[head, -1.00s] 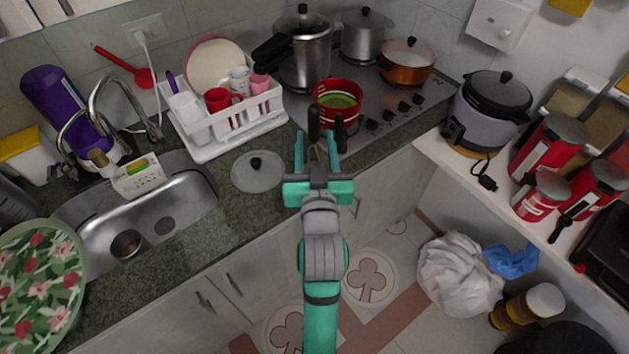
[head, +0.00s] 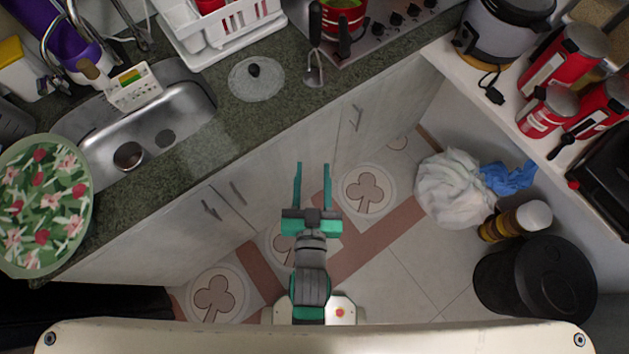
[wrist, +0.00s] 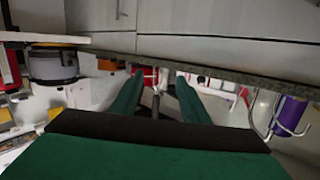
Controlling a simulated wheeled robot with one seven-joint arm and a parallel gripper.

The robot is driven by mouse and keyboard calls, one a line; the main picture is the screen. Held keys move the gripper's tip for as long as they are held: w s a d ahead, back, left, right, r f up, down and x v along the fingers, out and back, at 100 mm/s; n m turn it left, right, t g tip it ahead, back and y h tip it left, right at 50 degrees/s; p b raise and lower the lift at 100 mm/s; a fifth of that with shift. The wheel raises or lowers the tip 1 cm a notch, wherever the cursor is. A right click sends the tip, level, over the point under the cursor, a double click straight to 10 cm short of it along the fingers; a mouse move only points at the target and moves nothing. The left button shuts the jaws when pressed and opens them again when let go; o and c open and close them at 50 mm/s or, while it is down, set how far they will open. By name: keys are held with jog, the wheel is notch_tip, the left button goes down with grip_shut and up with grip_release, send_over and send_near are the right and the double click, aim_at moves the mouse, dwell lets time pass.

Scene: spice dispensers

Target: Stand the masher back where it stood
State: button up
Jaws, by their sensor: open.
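The masher (head: 315,28), with a black handle and a metal foot, stands roughly upright on the green counter, in front of the red pot (head: 345,18) and to the right of the glass lid (head: 256,79). Its foot appears to rest on the counter near the hob's front edge. My gripper (head: 312,165) is open and empty. It is in front of the cabinet doors, well back from the masher and not touching it. In the wrist view the scene is upside down, and a thin grey shaft between the fingers, seen beyond them, looks like the masher.
A white dish rack (head: 215,38) and the sink (head: 150,130) lie to the left. The hob (head: 405,22) is behind the masher. A rice cooker (head: 497,32) and red canisters stand on the right shelf. A white bag (head: 452,190) and a black bin (head: 535,290) are on the floor.

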jog(key=s+f+n+g, duration=0.1)
jog(key=s+f, duration=0.2)
jog(key=s, duration=1.5)
jog(key=shift+d, duration=0.25)
